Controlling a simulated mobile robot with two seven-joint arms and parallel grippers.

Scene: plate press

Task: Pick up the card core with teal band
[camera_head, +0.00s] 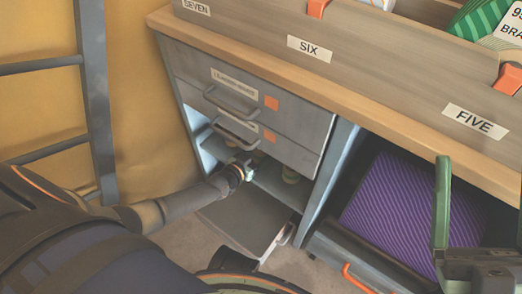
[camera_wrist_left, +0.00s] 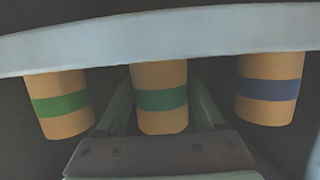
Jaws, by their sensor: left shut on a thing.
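In the left wrist view, the card core with teal band (camera_wrist_left: 160,122) is the middle one of three tan cores. My left gripper (camera_wrist_left: 160,96) is shut on it, with a green finger on each side. A core with a green band (camera_wrist_left: 62,104) is to its left and one with a blue-violet band (camera_wrist_left: 268,90) to its right. A pale bar (camera_wrist_left: 150,42) hides their upper ends. In the head view my left gripper (camera_head: 246,170) reaches into the cabinet's open compartment, its held core hard to make out. My right gripper (camera_head: 482,185) is open and empty at the lower right.
Two closed drawers (camera_head: 250,100) with handles are above the compartment. A purple striped box (camera_head: 400,205) stands in the right bay. A grey ladder (camera_head: 92,85) stands at the left. Bins labelled SIX and FIVE (camera_head: 400,85) line the worktop.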

